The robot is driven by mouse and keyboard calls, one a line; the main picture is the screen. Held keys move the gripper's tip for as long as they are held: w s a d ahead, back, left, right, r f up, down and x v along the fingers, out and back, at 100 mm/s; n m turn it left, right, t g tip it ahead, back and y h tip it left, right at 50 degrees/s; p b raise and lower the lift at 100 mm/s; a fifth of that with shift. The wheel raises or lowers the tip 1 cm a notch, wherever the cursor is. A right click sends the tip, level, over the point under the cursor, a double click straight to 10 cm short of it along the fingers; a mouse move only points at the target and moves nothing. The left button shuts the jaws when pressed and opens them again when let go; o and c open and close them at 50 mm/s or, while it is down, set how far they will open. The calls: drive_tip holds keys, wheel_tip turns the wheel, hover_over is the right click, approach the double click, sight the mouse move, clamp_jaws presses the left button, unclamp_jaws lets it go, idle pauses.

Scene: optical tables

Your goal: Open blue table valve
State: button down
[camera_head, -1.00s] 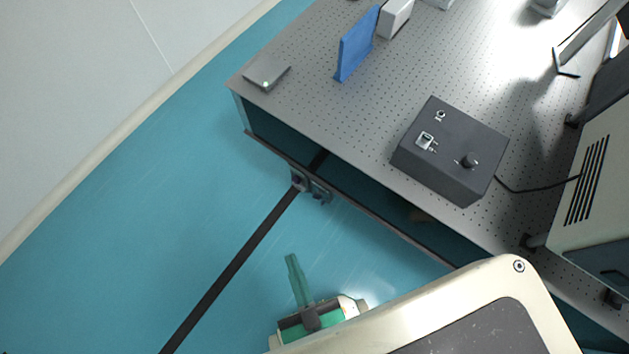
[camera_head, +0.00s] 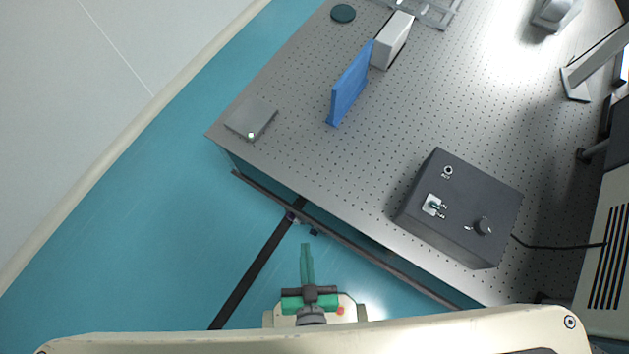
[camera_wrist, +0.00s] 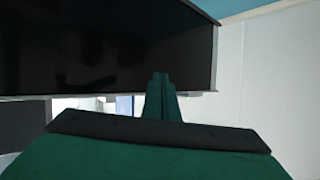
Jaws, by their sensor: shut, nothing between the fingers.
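The optical table (camera_head: 300,150) has a grey perforated top and a blue upright plate (camera_head: 350,85) on it. A small fitting (camera_head: 293,215), which may be the valve, shows at the end of a dark bar or pipe under the table's near edge. It is mostly hidden, and its handle position cannot be told. My green gripper (camera_head: 305,247) is shut and empty, pointing at the table's edge just short of the fitting in the picture. In the wrist view its fingers (camera_wrist: 160,76) overlap the lower edge of a large dark panel (camera_wrist: 100,45); no valve is clear there.
A dark control box (camera_head: 460,208) with a knob stands on the table, its cable running right. A flat grey plate (camera_head: 251,118) lies near the left corner. A white block (camera_head: 392,42) stands behind the blue plate. Blue floor (camera_head: 130,250) is clear at left.

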drive_tip(key=w+a+f+m+g, duration=0.1)
drive_tip(key=w+f+m+g, duration=0.15)
drive_tip(key=f, duration=1.05)
drive_tip(key=w+a+f+m+g, duration=0.1)
drive_tip(key=w+a+f+g, duration=0.2)
drive_tip(key=f, duration=1.1)
drive_tip(key=m+g+h, duration=0.3)
drive_tip(key=g+h, duration=0.1)
drive_tip(key=g, duration=0.2)
approach(315, 233)
drive_tip(key=x, duration=0.5)
drive_tip(key=shift+w+d+f, duration=0.15)
drive_tip(key=shift+f, duration=0.2)
